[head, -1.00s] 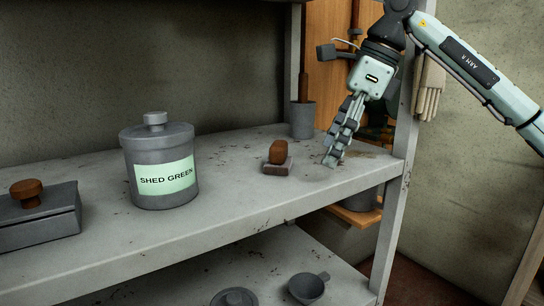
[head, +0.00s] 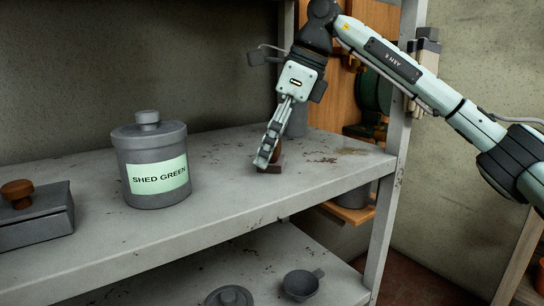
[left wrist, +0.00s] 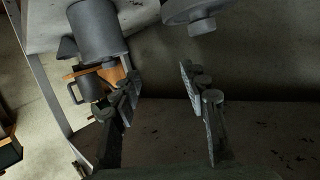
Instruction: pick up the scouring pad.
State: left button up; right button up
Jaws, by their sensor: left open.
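The scouring pad (head: 274,168) appears to be the small dark brown block with a rounded brown top on the upper shelf, right of the middle. My right gripper (head: 263,161) points down in front of it and hides most of it. Only its base and a strip of the top show. I cannot tell whether the fingers touch it or are closed around it. My left gripper (left wrist: 160,73) shows only in the left wrist view, with its fingers apart and nothing between them. I cannot make out the pad in that view.
A lidded grey canister (head: 152,170) labelled "SHED GREEN" stands left of the pad. A grey box (head: 42,221) with a brown knob is farther left.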

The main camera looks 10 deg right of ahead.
jog(key=c, duration=1.3)
jog(key=shift+o, duration=0.2)
jog(key=shift+r, duration=0.1)
